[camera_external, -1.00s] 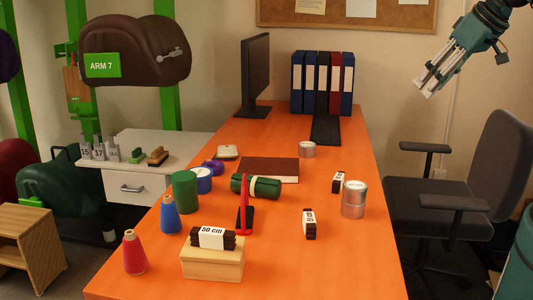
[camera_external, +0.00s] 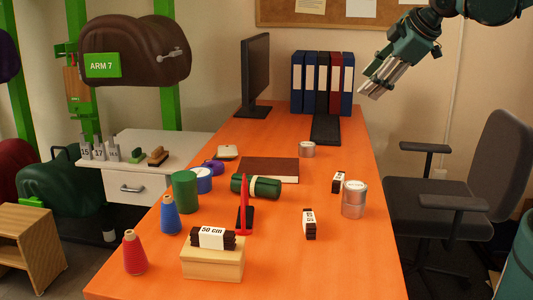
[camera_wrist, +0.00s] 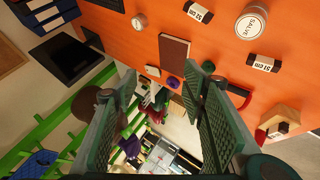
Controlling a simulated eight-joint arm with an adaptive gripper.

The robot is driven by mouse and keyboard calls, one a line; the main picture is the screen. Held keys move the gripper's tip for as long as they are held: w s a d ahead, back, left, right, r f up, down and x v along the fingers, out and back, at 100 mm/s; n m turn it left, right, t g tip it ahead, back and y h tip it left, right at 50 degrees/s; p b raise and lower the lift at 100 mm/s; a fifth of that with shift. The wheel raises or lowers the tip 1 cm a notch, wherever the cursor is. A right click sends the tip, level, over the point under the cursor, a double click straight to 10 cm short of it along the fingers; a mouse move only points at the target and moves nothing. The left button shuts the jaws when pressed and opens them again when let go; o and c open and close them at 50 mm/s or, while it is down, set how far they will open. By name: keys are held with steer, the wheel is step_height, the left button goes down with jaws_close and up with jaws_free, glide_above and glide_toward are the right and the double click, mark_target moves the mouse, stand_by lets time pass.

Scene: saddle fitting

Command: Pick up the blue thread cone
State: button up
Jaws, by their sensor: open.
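The blue thread cone (camera_external: 170,215) stands upright on the left side of the orange table, just in front of the green cylinder and behind the red thread cone. My gripper (camera_external: 372,91) is high in the air at the upper right, above the back right of the table and far from the blue cone. In the wrist view my gripper (camera_wrist: 160,95) has its two fingers wide apart with nothing held between them. I cannot make out the blue cone in the wrist view.
The front right of the table is clear.

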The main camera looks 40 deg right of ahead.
steer(key=w+a+f+n+t+b, duration=0.1)
steer(key=w+a+f+n, duration=0.3)
steer(key=w+a+n, duration=0.6)
steer(key=n+t+y+b, duration=0.35)
steer(key=n+y, duration=0.25)
steer(key=n, duration=1.4)
glide_toward(169, 197)
steer(key=x, duration=0.3)
steer(key=shift+a+r+g, duration=0.1)
steer(key=shift+g, duration=0.15)
steer(key=shift+h, duration=0.4)
steer(key=shift+b+x, duration=0.35)
steer(key=shift+x, duration=0.85)
steer(key=shift+w, duration=0.1)
steer(key=shift+b+x, duration=0.7)
steer(key=shift+x, duration=1.85)
